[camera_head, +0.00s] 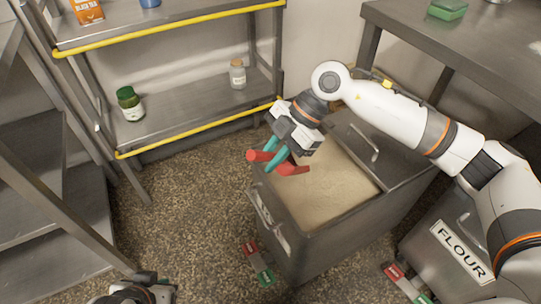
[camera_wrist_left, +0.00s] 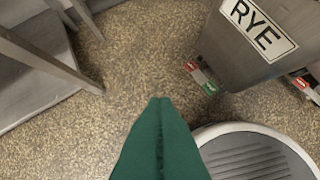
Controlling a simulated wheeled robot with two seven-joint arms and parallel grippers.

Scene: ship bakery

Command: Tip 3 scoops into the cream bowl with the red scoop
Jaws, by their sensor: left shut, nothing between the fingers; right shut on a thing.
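The red scoop (camera_head: 294,169) is held in my right gripper (camera_head: 273,160), whose teal fingers are shut on it. The scoop hangs over the front left rim of an open bin (camera_head: 335,242) filled with pale flour (camera_head: 315,190). I cannot tell whether the scoop holds any flour. My left gripper (camera_head: 145,292) shows only in part at the bottom edge of the head view. In the left wrist view its green fingers (camera_wrist_left: 160,110) are shut and empty, above the floor. No cream bowl shows in either view.
A second bin labelled FLOUR (camera_head: 445,235) stands at the right. A bin labelled RYE (camera_wrist_left: 250,40) shows in the left wrist view. A yellow-edged shelf (camera_head: 180,108) holds a green-lidded jar (camera_head: 130,104) and a small bottle (camera_head: 237,75). A steel table (camera_head: 470,50) is top right.

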